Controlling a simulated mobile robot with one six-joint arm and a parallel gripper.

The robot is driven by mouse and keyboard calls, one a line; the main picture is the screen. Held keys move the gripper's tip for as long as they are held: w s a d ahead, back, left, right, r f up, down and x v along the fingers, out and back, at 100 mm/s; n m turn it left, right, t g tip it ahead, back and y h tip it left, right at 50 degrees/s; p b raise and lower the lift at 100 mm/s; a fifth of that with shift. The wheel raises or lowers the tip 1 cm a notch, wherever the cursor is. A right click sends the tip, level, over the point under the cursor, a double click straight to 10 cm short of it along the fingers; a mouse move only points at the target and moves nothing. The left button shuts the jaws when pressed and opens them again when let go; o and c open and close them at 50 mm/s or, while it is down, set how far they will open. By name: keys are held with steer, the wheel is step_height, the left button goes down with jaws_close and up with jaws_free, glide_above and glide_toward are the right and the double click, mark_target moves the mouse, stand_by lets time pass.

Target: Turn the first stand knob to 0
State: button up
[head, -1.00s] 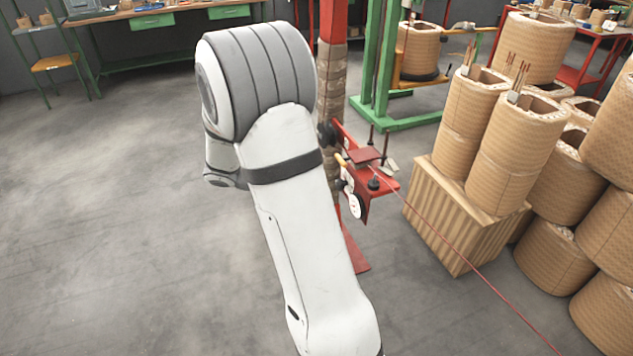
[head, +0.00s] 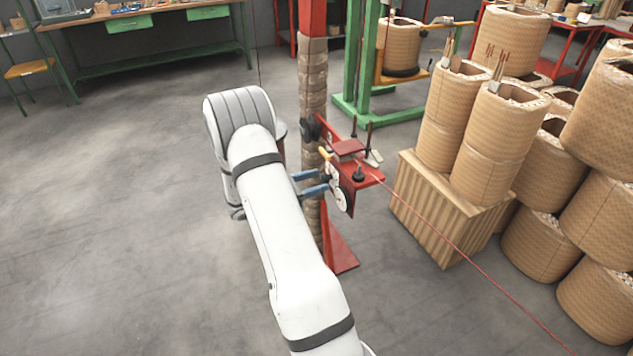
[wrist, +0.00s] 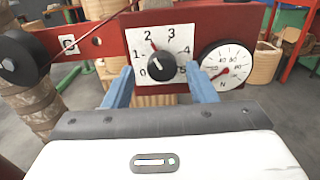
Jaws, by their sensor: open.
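The red stand (head: 313,75) has a wrapped post and a red bracket. The dark round stand knob (wrist: 162,67) sits on a white dial plate (wrist: 140,42) marked 0 to 5. A red mark at the knob's upper left points near 2. In the head view the plate (head: 333,174) is small and its numbers are unreadable. My gripper (head: 322,180) is open, its blue fingers pointing at the plate. In the wrist view my gripper (wrist: 160,70) has one finger on each side of the knob, with gaps visible; contact is not clear.
A round white gauge (wrist: 227,67) is right of the knob, close to the right finger. A black roller (wrist: 22,57) is at the left. A red wire (head: 460,252) runs right from the bracket. Brown coils (head: 500,140) stand on a crate at right. Floor at left is clear.

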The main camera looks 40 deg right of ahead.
steer(key=shift+x, duration=0.8)
steer(key=shift+c, duration=0.4)
